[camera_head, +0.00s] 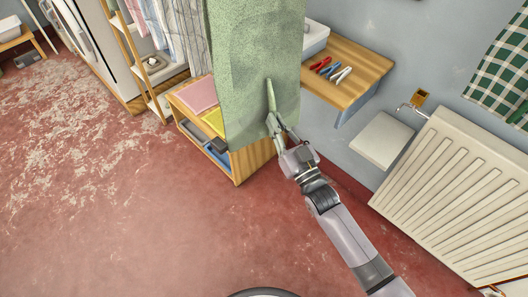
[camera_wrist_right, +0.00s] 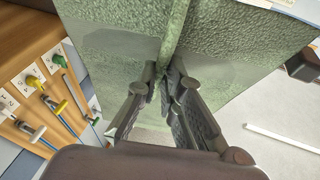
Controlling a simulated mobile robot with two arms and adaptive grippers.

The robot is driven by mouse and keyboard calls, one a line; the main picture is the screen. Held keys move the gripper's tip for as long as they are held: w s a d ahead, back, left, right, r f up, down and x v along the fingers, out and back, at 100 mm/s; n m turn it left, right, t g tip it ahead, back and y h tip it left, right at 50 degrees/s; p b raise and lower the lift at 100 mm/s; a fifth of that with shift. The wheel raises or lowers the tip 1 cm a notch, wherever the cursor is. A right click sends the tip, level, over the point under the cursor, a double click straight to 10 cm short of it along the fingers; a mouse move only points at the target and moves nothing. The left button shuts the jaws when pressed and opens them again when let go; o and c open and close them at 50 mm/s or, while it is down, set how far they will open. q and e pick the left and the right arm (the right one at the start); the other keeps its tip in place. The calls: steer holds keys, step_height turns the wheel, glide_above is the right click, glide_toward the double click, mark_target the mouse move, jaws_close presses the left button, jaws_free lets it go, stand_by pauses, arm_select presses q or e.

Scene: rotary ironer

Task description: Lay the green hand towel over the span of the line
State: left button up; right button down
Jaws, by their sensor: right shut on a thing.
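The green hand towel (camera_head: 252,60) hangs as a broad sheet from beyond the top edge of the head view. My right gripper (camera_head: 273,122) is shut on a pinched fold of it near its lower right part. In the right wrist view the towel (camera_wrist_right: 225,45) fills the upper middle, and the fold runs down between the fingertips (camera_wrist_right: 165,75). The line is not clearly visible in either view. My left gripper is not in view.
A wooden shelf (camera_head: 372,64) with red, blue and white small tools is right of the towel. A low cubby with folded cloths (camera_head: 197,95) stands behind it. A white radiator (camera_head: 455,190) and a checked cloth (camera_head: 503,75) are at right.

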mark_target(267, 85)
step_height(267, 85, up, 7)
steer(key=p, duration=0.6)
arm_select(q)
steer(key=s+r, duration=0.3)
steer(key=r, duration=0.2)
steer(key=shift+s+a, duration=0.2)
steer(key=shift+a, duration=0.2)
arm_select(e)
steer(key=shift+s, duration=0.1)
arm_select(q)
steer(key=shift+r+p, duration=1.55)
steer(key=shift+p, duration=0.15)
arm_select(e)
steer(key=s+d, duration=0.5)
steer(key=shift+s+d, duration=0.25)
steer(key=shift+s, duration=0.05)
